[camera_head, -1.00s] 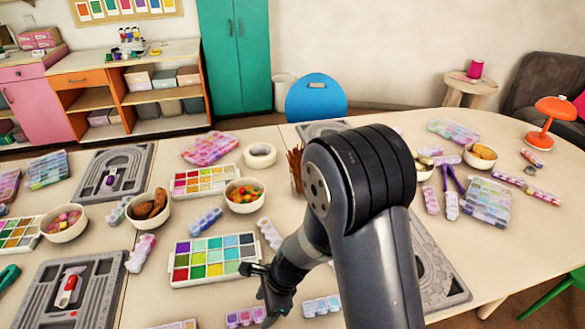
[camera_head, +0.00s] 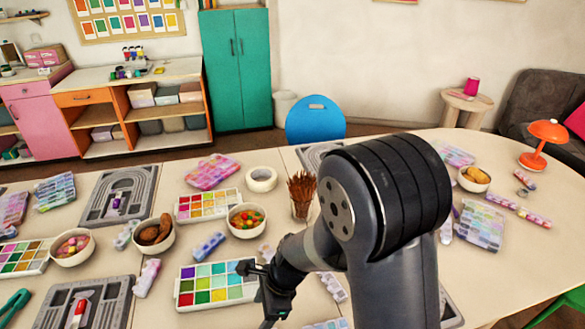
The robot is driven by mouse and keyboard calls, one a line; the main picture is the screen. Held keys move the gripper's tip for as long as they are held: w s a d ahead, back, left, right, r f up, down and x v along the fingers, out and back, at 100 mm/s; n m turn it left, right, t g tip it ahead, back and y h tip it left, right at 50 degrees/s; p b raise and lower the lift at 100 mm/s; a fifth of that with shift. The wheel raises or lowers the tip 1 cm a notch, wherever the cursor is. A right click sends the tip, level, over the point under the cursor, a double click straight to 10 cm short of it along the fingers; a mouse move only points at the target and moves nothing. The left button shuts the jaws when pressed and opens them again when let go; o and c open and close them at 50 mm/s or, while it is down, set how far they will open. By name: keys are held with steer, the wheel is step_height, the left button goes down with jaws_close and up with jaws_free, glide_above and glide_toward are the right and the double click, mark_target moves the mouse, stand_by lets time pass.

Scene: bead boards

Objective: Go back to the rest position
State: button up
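My gripper (camera_head: 262,290) is low in the middle of the view, at the end of my dark grey arm. It hangs over the right edge of the paint palette (camera_head: 190,301), hiding part of it. Its fingers are small and seen from the side, so I cannot tell whether they are open or shut. I see nothing clearly held. My arm's large black joint hides part of the table's right half.
Bowls, including one of colourful beads (camera_head: 246,221), bead boxes and grey bead boards (camera_head: 119,190) crowd the table's left. An orange lamp (camera_head: 544,140) stands far right. The table's right front (camera_head: 530,260) is bare.

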step_height(320, 180, up, 7)
steer(key=p, duration=0.4)
steer(key=shift+r, duration=0.15)
stand_by(0.6)
stand_by(0.4)
